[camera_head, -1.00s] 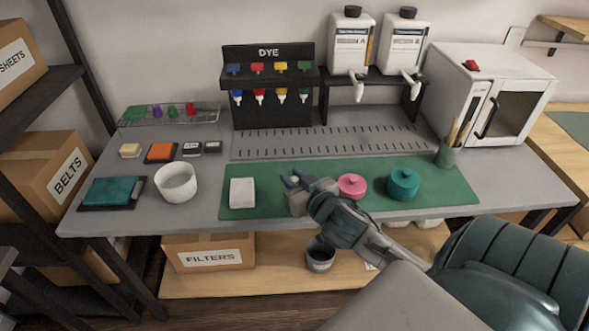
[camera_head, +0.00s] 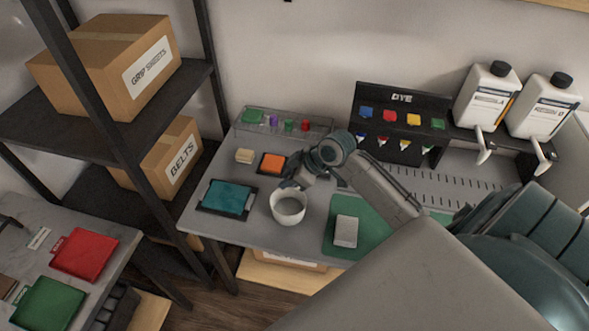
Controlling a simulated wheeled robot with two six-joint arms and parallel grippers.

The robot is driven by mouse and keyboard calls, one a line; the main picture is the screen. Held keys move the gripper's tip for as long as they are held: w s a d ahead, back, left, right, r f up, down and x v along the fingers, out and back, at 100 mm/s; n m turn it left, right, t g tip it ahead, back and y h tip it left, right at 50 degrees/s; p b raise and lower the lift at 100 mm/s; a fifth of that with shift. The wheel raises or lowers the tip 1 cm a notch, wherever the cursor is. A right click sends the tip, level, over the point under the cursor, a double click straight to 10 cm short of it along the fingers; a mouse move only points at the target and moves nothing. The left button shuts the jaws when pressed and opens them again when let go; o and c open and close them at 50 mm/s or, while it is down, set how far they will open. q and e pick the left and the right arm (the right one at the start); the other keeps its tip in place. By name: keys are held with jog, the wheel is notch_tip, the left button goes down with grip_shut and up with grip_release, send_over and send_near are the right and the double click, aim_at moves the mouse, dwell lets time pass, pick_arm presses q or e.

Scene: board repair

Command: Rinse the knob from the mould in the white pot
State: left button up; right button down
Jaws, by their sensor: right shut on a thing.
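The white pot (camera_head: 288,218) is a round open bowl near the front edge of the grey bench, left of the green mat. My right gripper (camera_head: 291,184) is at its far rim, pointing down and left. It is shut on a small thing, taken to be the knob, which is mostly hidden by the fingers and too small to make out. I cannot tell whether it is over or inside the pot. A pale block (camera_head: 346,231), possibly the mould, lies on the green mat (camera_head: 341,251). My left gripper is not in view.
A teal pad (camera_head: 229,197) lies left of the pot, and an orange pad (camera_head: 272,163) lies behind it. My right arm hides much of the mat.

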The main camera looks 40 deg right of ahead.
jog(key=n+b, duration=0.1)
jog(key=b, duration=0.5)
send_over(276, 203)
jog(key=s+d, duration=0.2)
jog(key=shift+g, duration=0.3)
notch_tip(276, 203, down, 5)
jog(key=shift+f, duration=0.15)
jog(key=f+b, duration=0.3)
jog(key=shift+s+a+f, duration=0.1)
jog(key=shift+s, duration=0.1)
jog(key=shift+w+f+b, duration=0.2)
jog(key=shift+f+b, duration=0.15)
jog(key=shift+f, duration=0.1)
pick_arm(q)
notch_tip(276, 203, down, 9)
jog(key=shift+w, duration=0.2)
pick_arm(e)
jog(key=shift+r, duration=0.1)
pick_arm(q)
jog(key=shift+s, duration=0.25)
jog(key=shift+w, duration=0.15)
